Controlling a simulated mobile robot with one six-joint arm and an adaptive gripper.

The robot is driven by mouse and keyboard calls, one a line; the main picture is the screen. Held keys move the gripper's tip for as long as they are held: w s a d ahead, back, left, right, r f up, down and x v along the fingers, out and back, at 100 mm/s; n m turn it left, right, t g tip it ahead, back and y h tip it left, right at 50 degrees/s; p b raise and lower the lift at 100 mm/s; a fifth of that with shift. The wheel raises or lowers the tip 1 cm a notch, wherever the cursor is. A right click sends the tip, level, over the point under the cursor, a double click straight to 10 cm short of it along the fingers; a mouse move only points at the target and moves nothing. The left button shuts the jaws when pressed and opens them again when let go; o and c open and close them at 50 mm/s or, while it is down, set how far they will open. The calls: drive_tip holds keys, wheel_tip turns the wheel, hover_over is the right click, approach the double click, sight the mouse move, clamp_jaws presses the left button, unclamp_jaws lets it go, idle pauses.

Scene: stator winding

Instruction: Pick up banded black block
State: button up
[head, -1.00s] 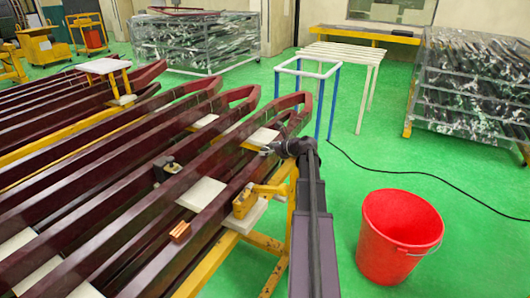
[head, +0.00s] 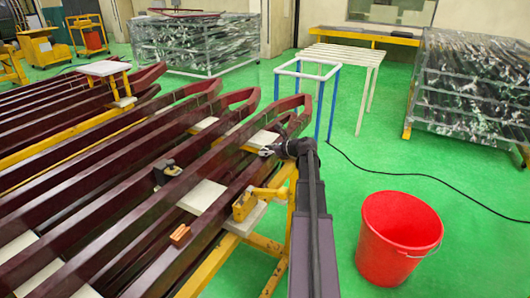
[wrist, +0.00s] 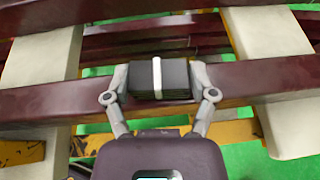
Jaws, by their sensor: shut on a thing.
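The banded black block (wrist: 145,82) is dark with a white band (wrist: 157,75) around its middle. In the wrist view it sits between the two fingers of my gripper (wrist: 160,82), which is shut on it from both sides. A maroon bar (wrist: 50,98) passes directly beneath or behind the block; I cannot tell whether they touch. In the head view my gripper (head: 266,151) is over the maroon bars near a pale board. The block cannot be made out clearly there.
Long maroon bars (head: 80,165) lie across yellow supports with pale boards (head: 202,195) between. A yellow clamp (head: 243,205), an orange-brown block (head: 180,235) and a dark tool (head: 166,172) rest among them. A red bucket (head: 388,250) stands on the open green floor at right.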

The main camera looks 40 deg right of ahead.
drive_tip(key=shift+r+p, duration=1.35)
drive_tip(key=shift+r, duration=0.15)
drive_tip(key=s+d, duration=0.2)
drive_tip(key=s, duration=0.5)
drive_tip(key=s+d+r+p, duration=0.1)
drive_tip(key=s+d, duration=0.2)
drive_tip(key=s, duration=0.5)
drive_tip(key=shift+s, duration=0.1)
